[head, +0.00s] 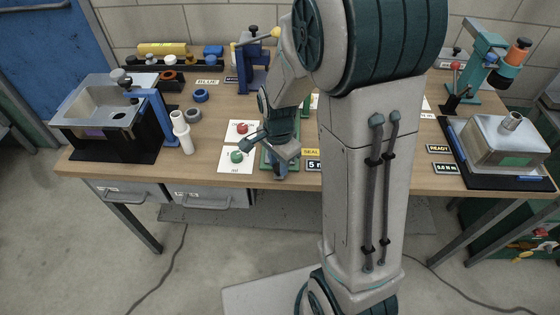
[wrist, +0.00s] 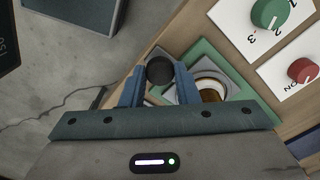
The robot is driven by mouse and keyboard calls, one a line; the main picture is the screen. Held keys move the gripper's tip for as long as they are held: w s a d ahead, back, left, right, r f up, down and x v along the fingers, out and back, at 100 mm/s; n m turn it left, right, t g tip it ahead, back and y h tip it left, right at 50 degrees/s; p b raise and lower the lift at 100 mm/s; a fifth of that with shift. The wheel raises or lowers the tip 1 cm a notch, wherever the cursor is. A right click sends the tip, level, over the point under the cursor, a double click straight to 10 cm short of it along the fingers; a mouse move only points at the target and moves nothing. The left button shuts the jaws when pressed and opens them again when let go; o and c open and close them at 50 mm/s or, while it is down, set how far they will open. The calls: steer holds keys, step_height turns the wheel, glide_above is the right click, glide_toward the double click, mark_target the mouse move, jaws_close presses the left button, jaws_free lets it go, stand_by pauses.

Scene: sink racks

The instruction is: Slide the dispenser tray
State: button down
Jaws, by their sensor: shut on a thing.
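My gripper (head: 280,168) is low at the front edge of the workbench, left of my arm column. In the wrist view its two blue fingers (wrist: 159,76) are shut on a round black knob (wrist: 160,70). The knob is at the front of what looks like the dispenser tray, a grey plate (wrist: 187,66) in a green frame (wrist: 232,62). A white ring with a brown inside (wrist: 210,90) sits in the frame, partly hidden by the right finger. In the head view the green frame (head: 265,158) is mostly hidden by my gripper.
A green dial (wrist: 268,12) and a red dial (wrist: 302,70) on white cards lie close beside the frame. White cylinders (head: 183,132) and a sink rack (head: 105,110) stand left. A metal container (head: 508,142) stands at far right. Floor is open before the bench.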

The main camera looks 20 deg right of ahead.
steer(key=c, duration=1.1)
jaws_free()
steer(key=shift+s+a, duration=0.1)
steer(key=shift+s, duration=0.2)
steer(key=shift+w, duration=0.1)
steer(key=shift+r, duration=0.4)
step_height(320, 180, up, 13)
steer(key=s+d+r+n+t, duration=0.1)
steer(key=s+d+n+t, duration=0.1)
steer(key=s+n, duration=1)
steer(key=shift+s+d+r+t, duration=0.15)
steer(key=shift+s+d+t, duration=0.15)
steer(key=shift+t, duration=0.2)
